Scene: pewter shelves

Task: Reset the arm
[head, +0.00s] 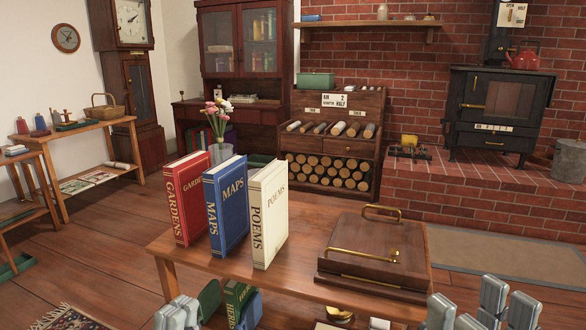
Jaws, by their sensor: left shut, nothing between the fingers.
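My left gripper (178,313) shows at the bottom edge, left of centre. Its grey fingertips are close together, with nothing seen between them. My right gripper (480,308) shows at the bottom right. Its grey fingertips stand apart with a gap between them, and nothing is seen in it. Both grippers are cut off by the bottom edge, and most of both arms is out of view. Both are in front of the wooden table (305,277), apart from the books on it.
A red book (187,197), a blue book (227,207) and a cream book (268,214) stand upright on the table. A wooden case (375,247) with brass handles lies at its right. A green book (238,297) is lower, near my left gripper. A brick hearth (480,190) is behind.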

